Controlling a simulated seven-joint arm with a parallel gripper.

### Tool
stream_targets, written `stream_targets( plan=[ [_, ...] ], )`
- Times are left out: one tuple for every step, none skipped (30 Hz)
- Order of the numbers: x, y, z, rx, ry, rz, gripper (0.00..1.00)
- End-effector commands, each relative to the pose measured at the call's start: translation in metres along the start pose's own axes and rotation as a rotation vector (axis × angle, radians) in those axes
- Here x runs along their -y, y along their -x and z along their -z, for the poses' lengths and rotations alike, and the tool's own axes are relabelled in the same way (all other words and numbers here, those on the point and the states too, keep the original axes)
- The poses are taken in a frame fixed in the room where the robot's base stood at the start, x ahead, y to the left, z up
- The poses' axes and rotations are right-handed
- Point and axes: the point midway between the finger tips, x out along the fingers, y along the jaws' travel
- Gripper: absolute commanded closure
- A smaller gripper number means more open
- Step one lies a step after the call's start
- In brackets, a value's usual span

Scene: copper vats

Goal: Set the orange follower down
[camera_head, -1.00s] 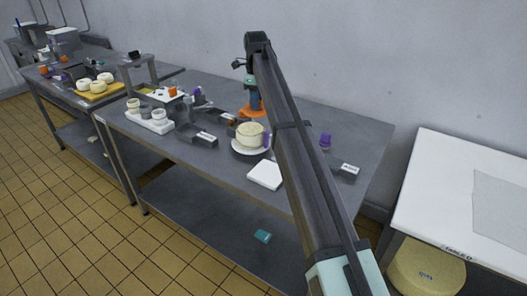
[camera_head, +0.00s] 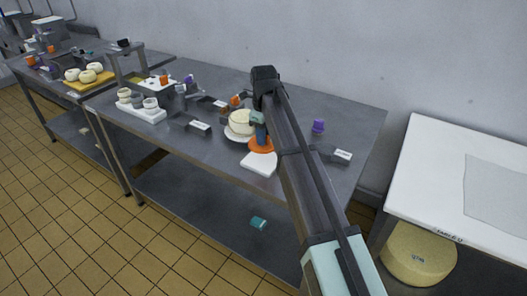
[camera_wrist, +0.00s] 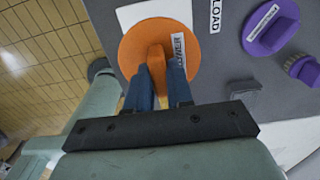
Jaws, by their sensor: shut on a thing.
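The orange follower (camera_head: 262,148) is a round disc with an upright grip. In the wrist view the disc (camera_wrist: 133,45) lies just beyond my fingertips, with a small white label beside its grip. My gripper (camera_head: 260,133) points down with its two blue fingers shut on the follower's grip, which shows between them in the wrist view (camera_wrist: 158,75). In the head view the disc overlaps the far edge of a white square board (camera_head: 259,165). I cannot tell whether it touches anything below.
A cream cheese (camera_head: 241,122) on a white plate stands just left of the follower. A purple piece (camera_head: 318,126) and a labelled dark block (camera_head: 331,153) stand to the right. More pots and blocks fill the table's left. The table's front right is clear.

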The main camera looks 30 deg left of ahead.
Motion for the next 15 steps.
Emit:
stream_targets(
  plan=[
    [-0.001,-0.009,0.001,-0.001,0.000,-0.001,1.00],
    [-0.001,-0.013,0.001,-0.001,0.000,-0.001,1.00],
    [-0.001,-0.018,0.001,0.000,0.000,0.000,1.00],
    [0.000,-0.021,0.000,0.000,0.001,0.000,1.00],
    [0.000,-0.023,0.000,0.000,0.001,0.000,1.00],
    [0.000,-0.025,0.000,0.000,0.001,0.000,1.00],
    [0.000,-0.026,0.000,0.000,0.001,0.000,1.00],
    [0.000,-0.028,0.000,0.000,0.001,0.000,1.00],
    [0.000,-0.031,0.000,0.000,0.001,0.000,1.00],
    [0.000,-0.034,0.000,0.000,0.001,0.000,1.00],
    [-0.001,-0.037,0.001,0.000,0.001,0.000,1.00],
    [0.000,-0.042,0.000,0.000,0.001,0.000,1.00],
    [0.000,-0.047,0.000,0.000,0.001,0.000,1.00],
    [-0.001,-0.051,0.001,-0.001,0.001,-0.001,1.00],
    [-0.001,-0.055,0.001,-0.001,0.001,-0.001,1.00]
  ],
)
